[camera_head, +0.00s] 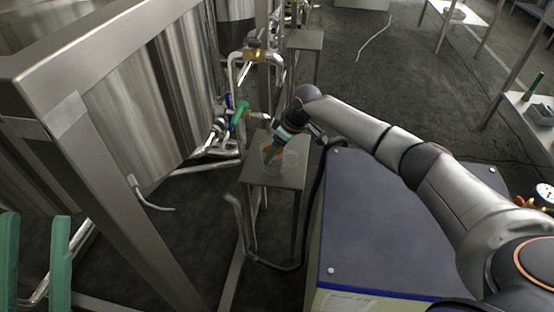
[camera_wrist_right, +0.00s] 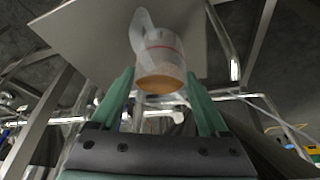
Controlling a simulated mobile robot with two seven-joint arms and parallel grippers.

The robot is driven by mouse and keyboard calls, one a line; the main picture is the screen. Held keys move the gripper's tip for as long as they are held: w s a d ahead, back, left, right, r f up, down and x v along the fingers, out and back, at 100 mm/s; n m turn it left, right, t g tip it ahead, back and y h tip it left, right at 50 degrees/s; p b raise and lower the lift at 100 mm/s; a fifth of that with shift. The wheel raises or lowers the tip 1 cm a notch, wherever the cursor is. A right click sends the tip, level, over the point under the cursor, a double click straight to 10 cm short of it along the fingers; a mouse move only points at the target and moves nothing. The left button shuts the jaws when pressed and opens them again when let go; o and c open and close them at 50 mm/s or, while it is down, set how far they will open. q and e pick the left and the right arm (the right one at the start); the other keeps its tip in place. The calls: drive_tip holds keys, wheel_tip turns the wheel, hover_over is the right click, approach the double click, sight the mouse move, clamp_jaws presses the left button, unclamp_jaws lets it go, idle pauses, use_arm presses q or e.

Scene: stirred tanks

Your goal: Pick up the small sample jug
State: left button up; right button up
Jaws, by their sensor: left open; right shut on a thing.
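The small sample jug (camera_head: 283,161) is clear, with an orange-brown band or content. In the head view it appears at the top of a small grey stand (camera_head: 290,181); I cannot tell whether it touches it. My right gripper (camera_head: 271,152) reaches down to the jug from above. In the right wrist view the jug (camera_wrist_right: 162,52) is between the green fingers of my right gripper (camera_wrist_right: 160,80), which are shut on it. Its pale spout or handle sticks up at its left. My left gripper (camera_head: 36,240) is open and empty at the lower left.
A steel tank (camera_head: 150,95) in a metal frame fills the left. A valve with a green handle (camera_head: 240,114) juts out near the stand. A blue-topped box (camera_head: 375,230) stands right of it, under my right arm.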

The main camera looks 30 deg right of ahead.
clamp_jaws()
drive_tip(key=shift+r, duration=0.15)
